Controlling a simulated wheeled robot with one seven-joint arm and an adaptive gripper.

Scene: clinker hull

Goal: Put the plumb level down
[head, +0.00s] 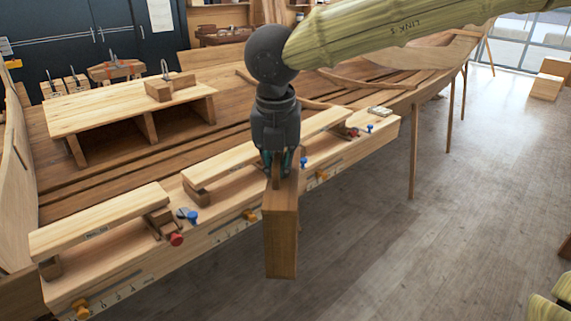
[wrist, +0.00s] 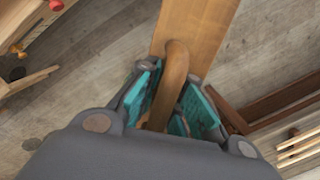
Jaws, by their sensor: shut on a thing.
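In the head view my gripper (head: 278,160) points down and is shut on the wooden handle of a brown wooden board, which I take to be the plumb level (head: 281,240). The level hangs in front of the long pale plank along the hull's near side, with its lower end over the floor. In the wrist view the teal finger pads of my gripper (wrist: 175,105) close on both sides of the curved handle (wrist: 174,75). The level's flat board (wrist: 195,30) runs away to the top of that view. Its far end is out of the wrist view.
The long pale plank (head: 225,243) carries raised boards (head: 100,222), blue and red knobs (head: 176,240) and yellow clamps (head: 82,309). A wooden bench (head: 125,108) with a small wooden block (head: 170,86) stands inside the hull.

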